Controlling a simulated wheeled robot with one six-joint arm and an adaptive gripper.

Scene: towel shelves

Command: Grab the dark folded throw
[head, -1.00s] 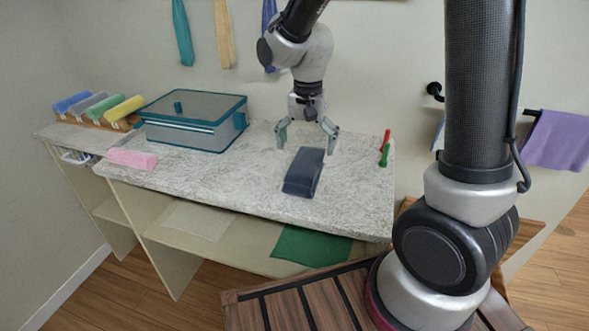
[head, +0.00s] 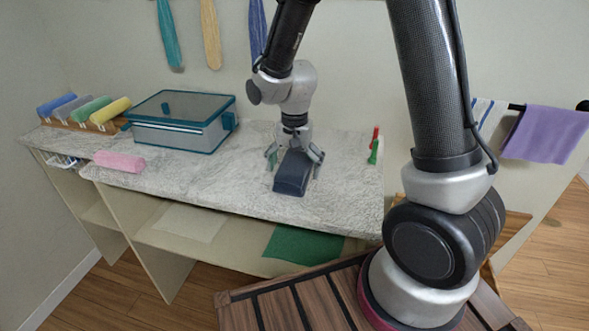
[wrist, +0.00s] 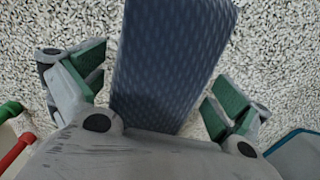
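The dark folded throw (head: 291,177) lies on the speckled stone counter, a navy block with its long side running front to back. In the wrist view the throw (wrist: 172,62) shows a fine pattern and runs between my two green-padded fingers. My gripper (head: 295,160) is low over the throw's back part, one finger on each side. My gripper in the wrist view (wrist: 160,95) is open, with bare counter showing between each finger and the throw. The throw's rear end is hidden behind my gripper in the head view.
A teal-edged lidded box (head: 180,122) stands at the back left. A pink folded cloth (head: 120,161) lies at the left front edge. Small red and green items (head: 374,146) stand at the right. The counter (head: 222,185) left of the throw is clear.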

